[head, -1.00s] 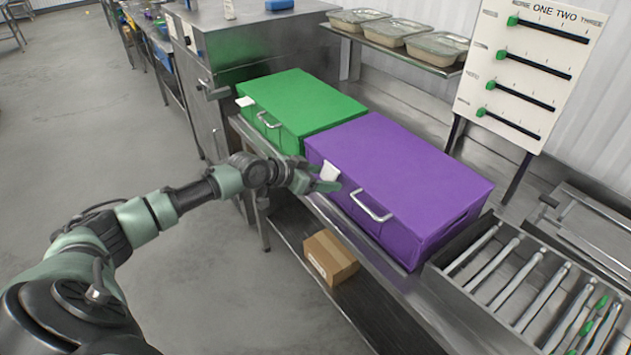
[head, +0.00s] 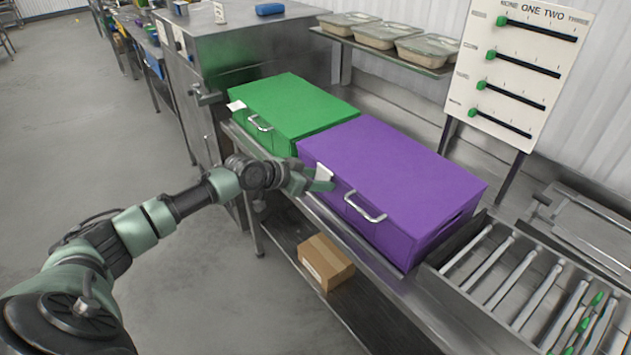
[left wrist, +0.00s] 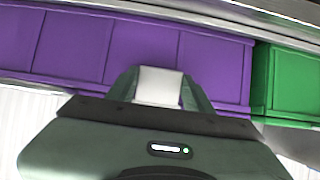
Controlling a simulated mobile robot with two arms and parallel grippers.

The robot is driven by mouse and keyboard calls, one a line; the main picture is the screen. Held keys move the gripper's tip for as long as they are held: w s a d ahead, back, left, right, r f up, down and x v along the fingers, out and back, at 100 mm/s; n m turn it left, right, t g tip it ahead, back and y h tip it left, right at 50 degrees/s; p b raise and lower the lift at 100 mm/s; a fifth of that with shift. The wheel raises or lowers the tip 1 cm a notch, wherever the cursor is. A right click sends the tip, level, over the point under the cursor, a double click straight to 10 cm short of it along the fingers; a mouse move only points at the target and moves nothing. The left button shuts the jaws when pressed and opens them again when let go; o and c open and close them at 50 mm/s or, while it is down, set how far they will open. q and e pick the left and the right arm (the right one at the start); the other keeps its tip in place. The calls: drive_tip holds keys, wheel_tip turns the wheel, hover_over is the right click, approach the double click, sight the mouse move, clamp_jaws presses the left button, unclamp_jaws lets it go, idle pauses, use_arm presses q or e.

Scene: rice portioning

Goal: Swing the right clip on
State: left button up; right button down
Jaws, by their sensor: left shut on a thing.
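The purple box (head: 400,175) stands on the steel counter, with a metal handle (head: 365,207) on its front. A white tab (head: 325,173), which may be the clip, is at the left part of the purple box's front edge. My left gripper (head: 320,184) is at this tab. In the left wrist view the white tab (left wrist: 159,86) sits between the two green fingers (left wrist: 159,92), and the fingers are shut on it. The purple front (left wrist: 75,47) is right behind it. Whether the tab touches the box is hidden. My right gripper is not in view.
A green box (head: 290,108) with its own white tab (head: 236,106) stands left of the purple one. A rack of metal rods (head: 520,280) is at the right. A cardboard box (head: 326,262) lies on the lower shelf. The floor at the left is clear.

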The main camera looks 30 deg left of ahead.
use_arm(q)
drive_tip(key=shift+r, duration=0.15)
drive_tip(key=shift+w+d+r+t+b, duration=0.1)
drive_tip(key=shift+w+r+t+b, duration=0.1)
drive_tip(key=shift+w+t+b, duration=0.1)
drive_tip(key=shift+r, duration=0.15)
drive_tip(key=shift+w+d+r+b, duration=0.1)
drive_tip(key=shift+r+b, duration=0.05)
drive_tip(key=shift+b, duration=0.15)
idle(0.4)
